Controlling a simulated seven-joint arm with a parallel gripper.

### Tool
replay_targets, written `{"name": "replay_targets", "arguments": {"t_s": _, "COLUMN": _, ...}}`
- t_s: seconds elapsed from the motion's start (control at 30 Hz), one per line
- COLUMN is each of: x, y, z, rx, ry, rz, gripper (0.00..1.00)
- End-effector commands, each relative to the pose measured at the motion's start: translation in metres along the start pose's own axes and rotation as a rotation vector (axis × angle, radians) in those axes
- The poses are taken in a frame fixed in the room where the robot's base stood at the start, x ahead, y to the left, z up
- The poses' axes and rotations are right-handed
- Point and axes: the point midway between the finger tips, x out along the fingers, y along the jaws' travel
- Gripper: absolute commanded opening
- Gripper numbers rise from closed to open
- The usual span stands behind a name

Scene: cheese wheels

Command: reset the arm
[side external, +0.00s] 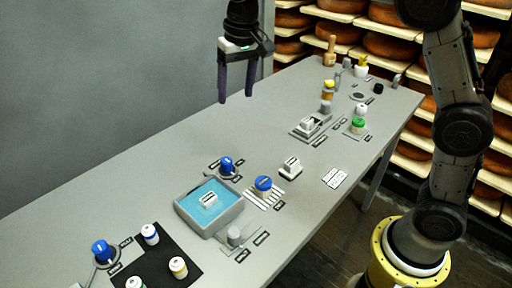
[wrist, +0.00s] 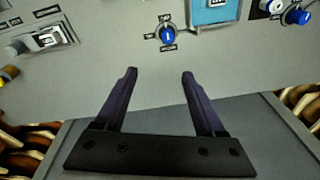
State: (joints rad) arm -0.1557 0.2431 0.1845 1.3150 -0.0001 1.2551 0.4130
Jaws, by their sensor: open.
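My gripper (side external: 236,95) hangs above the far side of the grey table (side external: 150,155), near the wall. It is open and points down. Nothing is between its fingers. In the wrist view the two dark fingers of my gripper (wrist: 158,72) stand apart over the bare table edge. A blue knob (wrist: 167,34) lies beyond the fingertips in that view, apart from them. My arm bends up on the right in the side view, and its upper part is out of frame.
A tray of blue liquid (side external: 184,208) holds a white block. Blue knobs (side external: 226,164), a black mat (side external: 152,262) with small jars, and a white block (side external: 290,167) stand around it. Bottles (side external: 330,50) stand at the right end. Cheese shelves (side external: 388,45) are behind.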

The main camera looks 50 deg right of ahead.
Motion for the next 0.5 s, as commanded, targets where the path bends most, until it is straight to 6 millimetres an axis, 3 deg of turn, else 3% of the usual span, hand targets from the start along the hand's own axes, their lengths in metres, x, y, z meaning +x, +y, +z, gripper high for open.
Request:
{"name": "replay_targets", "arguments": {"t_s": 0.03, "x": -0.025, "y": 0.013, "z": 0.012, "rx": 0.012, "ry": 0.037, "rz": -0.013, "gripper": 0.72}}
{"name": "replay_targets", "arguments": {"t_s": 0.2, "x": -0.074, "y": 0.049, "z": 0.060, "rx": 0.016, "ry": 0.128, "rz": -0.041, "gripper": 0.72}}
{"name": "replay_targets", "arguments": {"t_s": 0.33, "x": -0.094, "y": 0.075, "z": 0.104, "rx": 0.001, "ry": 0.194, "rz": -0.055, "gripper": 0.72}}
{"name": "replay_targets", "arguments": {"t_s": 0.5, "x": -0.099, "y": 0.107, "z": 0.167, "rx": -0.036, "ry": 0.278, "rz": -0.063, "gripper": 0.72}}
